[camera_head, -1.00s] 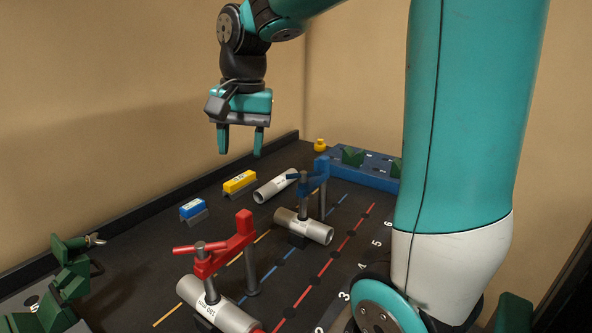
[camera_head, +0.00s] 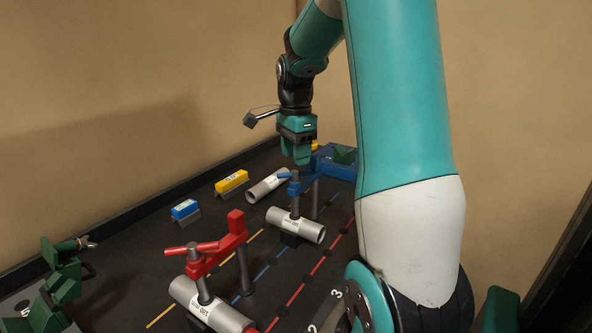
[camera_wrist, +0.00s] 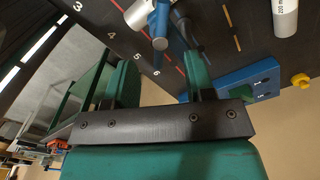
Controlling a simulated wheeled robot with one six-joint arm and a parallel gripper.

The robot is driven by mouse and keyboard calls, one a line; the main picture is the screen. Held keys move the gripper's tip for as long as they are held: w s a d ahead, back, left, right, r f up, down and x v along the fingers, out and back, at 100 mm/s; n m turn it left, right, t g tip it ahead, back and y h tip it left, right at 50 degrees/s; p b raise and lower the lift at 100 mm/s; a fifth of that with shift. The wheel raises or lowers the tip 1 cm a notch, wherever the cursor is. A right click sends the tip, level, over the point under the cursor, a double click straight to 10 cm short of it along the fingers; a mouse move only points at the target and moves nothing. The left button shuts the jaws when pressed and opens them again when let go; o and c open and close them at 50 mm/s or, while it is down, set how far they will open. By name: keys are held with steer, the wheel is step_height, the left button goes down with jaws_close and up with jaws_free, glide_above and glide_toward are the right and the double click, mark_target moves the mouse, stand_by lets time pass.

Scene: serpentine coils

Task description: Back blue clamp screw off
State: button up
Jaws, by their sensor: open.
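The blue clamp (camera_head: 308,183) stands over a grey labelled pipe (camera_head: 282,218), with its screw upright on the pipe and a blue handle bar at the screw's top. My gripper (camera_head: 297,160) points down just above and behind the handle, partly hiding the clamp's top. In the wrist view the open, empty jaws (camera_wrist: 160,72) face the clamp. The blue handle bar (camera_wrist: 162,16) lies beyond the fingertips, between them in the picture, close to the pipe (camera_wrist: 137,14). I cannot tell whether a finger touches it.
The red clamp (camera_head: 222,247) stands on another pipe (camera_head: 205,303) nearer me. Blue (camera_head: 185,210) and yellow (camera_head: 232,182) blocks and a loose pipe (camera_head: 268,186) lie to the left. A blue rack (camera_head: 338,168) is behind; a green fixture (camera_head: 62,285) is front left.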

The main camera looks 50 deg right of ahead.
mark_target(296, 171)
step_height(296, 171, down, 5)
stand_by(0.3)
jaws_close()
